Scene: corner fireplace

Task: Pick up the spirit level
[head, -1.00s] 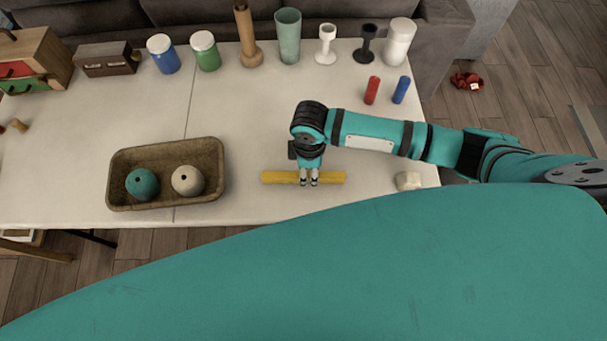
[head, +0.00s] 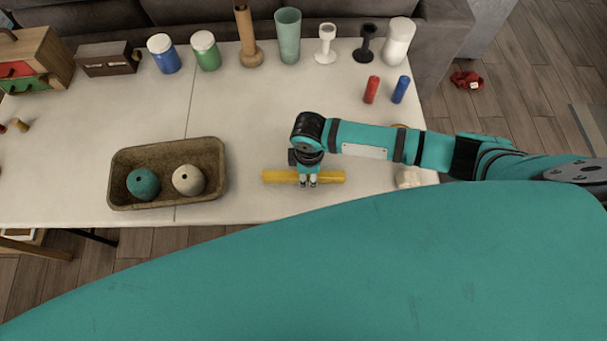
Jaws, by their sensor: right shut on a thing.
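The spirit level is a yellow bar (head: 331,177) lying left to right in the picture, near the front of the white table. My right gripper (head: 308,183) is shut on the middle of it, with a fingertip on each side of the grip showing at its front edge. The gripper points down and hides the middle of the bar. I cannot tell whether the bar touches the table or is just above it. My left gripper is not in view.
A brown tray (head: 120,190) with a teal ball (head: 143,184) and a beige ball (head: 188,180) stands to the left. A pale block (head: 408,177) lies to the right. Red (head: 371,90) and blue (head: 401,89) cylinders stand behind. Jars and vases line the back edge.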

